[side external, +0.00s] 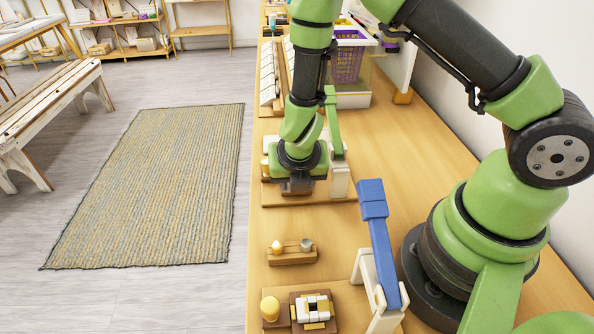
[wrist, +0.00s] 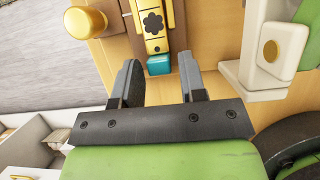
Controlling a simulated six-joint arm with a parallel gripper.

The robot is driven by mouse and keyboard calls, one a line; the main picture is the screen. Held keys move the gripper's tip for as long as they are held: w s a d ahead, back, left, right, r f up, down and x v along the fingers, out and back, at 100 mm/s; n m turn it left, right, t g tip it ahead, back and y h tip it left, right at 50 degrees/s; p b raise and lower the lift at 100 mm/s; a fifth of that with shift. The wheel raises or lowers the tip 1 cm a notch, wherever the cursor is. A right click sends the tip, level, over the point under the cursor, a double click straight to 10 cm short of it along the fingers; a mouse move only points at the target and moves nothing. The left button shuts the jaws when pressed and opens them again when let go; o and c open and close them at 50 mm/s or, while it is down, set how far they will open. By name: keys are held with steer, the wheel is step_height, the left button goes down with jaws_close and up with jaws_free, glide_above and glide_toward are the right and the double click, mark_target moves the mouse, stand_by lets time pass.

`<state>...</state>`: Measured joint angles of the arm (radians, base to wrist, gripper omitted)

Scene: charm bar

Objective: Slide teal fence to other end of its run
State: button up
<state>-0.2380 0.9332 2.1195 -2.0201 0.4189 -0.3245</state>
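The teal fence (wrist: 159,64) is a small teal block in the wrist view, at the near end of a yellow-and-white strip (wrist: 152,22) with a black flower mark. My gripper (wrist: 158,60) is open, with one dark finger on each side of the teal fence. Gaps show between the fence and both fingers in that view; how far the fingertips are above it, I cannot tell. In the side external view my gripper (side external: 298,190) is low over a wooden base (side external: 330,194), and the teal fence is hidden there.
A gold knob (wrist: 85,22) stands left of the strip. A white post (side external: 340,180) with a green lever (side external: 333,115) stands close right of my gripper. Nearer are a small wooden holder (side external: 292,258) and a blue-levered press (side external: 380,250). A purple basket (side external: 349,60) stands behind.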

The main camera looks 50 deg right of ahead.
steer(key=shift+v, duration=2.45)
steer(key=shift+w+d+r, duration=0.1)
steer(key=shift+w+r, duration=0.05)
steer(key=s+r+m+t+y, duration=0.2)
steer(key=s+r+m, duration=0.5)
steer(key=r+m, duration=0.4)
steer(key=s+r+m+t+y, duration=0.2)
steer(key=s+r+m, duration=0.6)
steer(key=m, duration=1.2)
step_height(320, 180, up, 4)
steer(key=shift+r+y, duration=0.1)
steer(key=shift+y, duration=0.5)
